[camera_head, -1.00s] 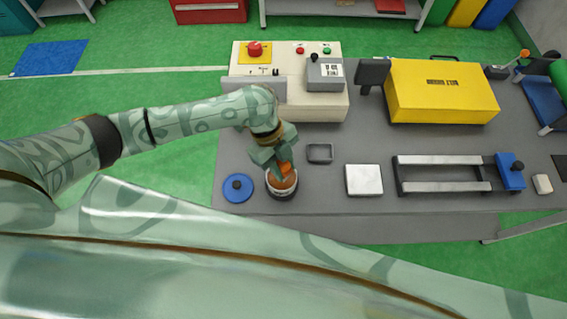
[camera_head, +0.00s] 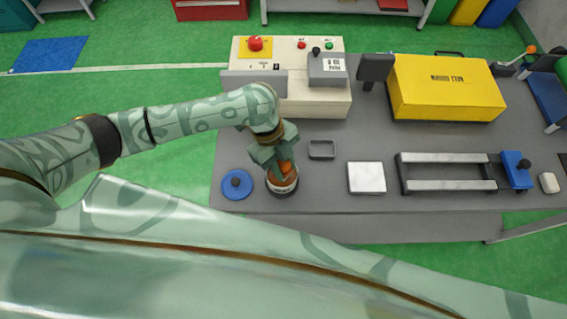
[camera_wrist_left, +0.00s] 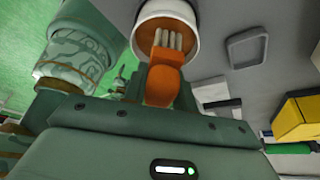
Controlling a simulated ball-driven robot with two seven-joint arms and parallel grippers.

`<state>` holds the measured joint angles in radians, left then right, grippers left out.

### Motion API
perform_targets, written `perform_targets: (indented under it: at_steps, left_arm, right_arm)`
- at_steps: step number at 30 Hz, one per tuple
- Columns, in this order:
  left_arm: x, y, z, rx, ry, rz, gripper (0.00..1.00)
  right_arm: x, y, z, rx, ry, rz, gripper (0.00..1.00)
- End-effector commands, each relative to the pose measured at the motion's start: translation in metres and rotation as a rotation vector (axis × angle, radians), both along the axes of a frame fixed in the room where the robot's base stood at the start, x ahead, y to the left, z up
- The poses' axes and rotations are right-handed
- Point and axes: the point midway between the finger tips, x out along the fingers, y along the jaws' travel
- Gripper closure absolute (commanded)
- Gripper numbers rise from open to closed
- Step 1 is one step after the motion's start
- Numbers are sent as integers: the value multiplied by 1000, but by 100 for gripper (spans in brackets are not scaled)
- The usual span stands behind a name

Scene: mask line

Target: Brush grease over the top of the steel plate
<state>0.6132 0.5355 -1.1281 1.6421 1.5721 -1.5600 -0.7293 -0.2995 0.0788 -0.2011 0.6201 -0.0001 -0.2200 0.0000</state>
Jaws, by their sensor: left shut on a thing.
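The steel plate (camera_head: 366,178) is a pale square lying flat on the grey table, right of the tub. My left gripper (camera_head: 277,160) is shut on an orange-handled brush (camera_head: 287,168). The brush points down at the round grease tub (camera_head: 282,190), which has a white and dark wall. In the left wrist view the pale bristles (camera_wrist_left: 169,39) show inside the rim of the tub (camera_wrist_left: 208,20). I cannot tell how deep the bristles reach. A blue lid (camera_head: 237,191) with a dark knob lies left of the tub. My right gripper is out of view.
A small dark tray (camera_head: 322,141) sits between tub and control box (camera_head: 320,103). Right of the plate are a railed frame (camera_head: 447,158) with a blue end block, and a white block (camera_head: 548,183). A yellow case (camera_head: 446,95) stands behind. Table around the plate is clear.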

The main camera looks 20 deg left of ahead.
Motion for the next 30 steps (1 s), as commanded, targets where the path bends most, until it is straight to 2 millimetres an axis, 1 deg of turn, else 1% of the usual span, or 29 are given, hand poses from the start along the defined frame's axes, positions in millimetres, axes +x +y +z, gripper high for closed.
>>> perform_targets:
  at_steps: [23,30]
  left_arm:
    - [0,0,-10,-1,0,0,91]
    - [0,0,-9,0,0,0,91]
  right_arm:
    - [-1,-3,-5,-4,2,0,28]
    - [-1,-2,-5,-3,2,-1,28]
